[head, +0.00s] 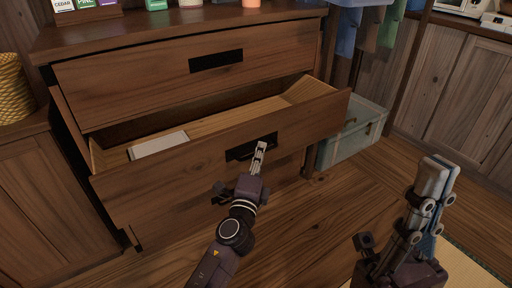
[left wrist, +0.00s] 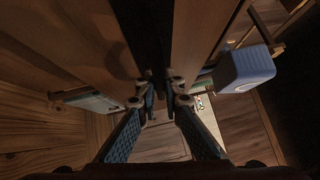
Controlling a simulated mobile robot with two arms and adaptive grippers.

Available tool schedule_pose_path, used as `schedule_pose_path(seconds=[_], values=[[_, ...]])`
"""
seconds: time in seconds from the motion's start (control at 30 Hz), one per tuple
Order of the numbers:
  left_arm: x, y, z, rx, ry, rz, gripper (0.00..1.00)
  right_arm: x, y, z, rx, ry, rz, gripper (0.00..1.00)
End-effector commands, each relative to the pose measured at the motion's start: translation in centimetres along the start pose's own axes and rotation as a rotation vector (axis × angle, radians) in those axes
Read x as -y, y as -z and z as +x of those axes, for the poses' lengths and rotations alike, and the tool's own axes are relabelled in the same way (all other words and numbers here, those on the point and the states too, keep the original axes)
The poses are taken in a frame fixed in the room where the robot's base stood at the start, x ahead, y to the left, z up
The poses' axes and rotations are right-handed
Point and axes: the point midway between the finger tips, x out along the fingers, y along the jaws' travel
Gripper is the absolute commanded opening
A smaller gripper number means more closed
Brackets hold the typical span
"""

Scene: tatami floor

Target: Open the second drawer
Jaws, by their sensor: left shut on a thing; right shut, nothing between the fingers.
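A wooden dresser (head: 170,35) stands in front of me in the head view. Its second drawer (head: 190,165) is pulled out, with its pale wooden inside showing and a white flat thing (head: 158,145) lying in it at the left. The drawer front has a black handle (head: 240,152). My left gripper (head: 261,147) is shut on this handle; in the left wrist view its fingers (left wrist: 160,82) meet at a dark bar. My right gripper (head: 440,166) is shut and empty, raised over the floor at the right, away from the dresser.
The top drawer (head: 180,78) is shut. A third drawer front (head: 210,205) shows below the open one. A pale green chest (head: 352,135) and hanging clothes (head: 365,35) are to the right. The wooden floor (head: 310,215) is clear before the dresser.

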Motion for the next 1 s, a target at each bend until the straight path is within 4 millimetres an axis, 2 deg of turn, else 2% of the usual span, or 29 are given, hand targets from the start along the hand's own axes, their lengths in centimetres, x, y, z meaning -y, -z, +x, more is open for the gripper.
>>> schedule_pose_path(seconds=[0.2,0.4,0.6,0.97,1.0], values=[[0.6,2.8,-2.9,0.000,-0.002,-0.004,0.00,0.0,-0.2,-0.4,0.003,-0.001,0.002,0.00],[1.1,4.5,-4.6,0.001,-0.001,-0.002,0.00,0.1,-0.5,-0.7,0.005,-0.001,0.003,0.00],[1.3,5.2,-5.3,0.002,-0.002,0.000,0.00,0.1,-0.5,-0.7,-0.001,0.001,0.003,0.00],[1.3,5.2,-5.3,0.003,-0.002,0.000,0.00,0.1,-0.2,-0.5,-0.006,0.001,0.002,0.00],[1.3,5.2,-5.3,0.003,-0.002,0.001,0.09,0.1,-0.2,-0.5,-0.007,0.001,0.002,0.00]])
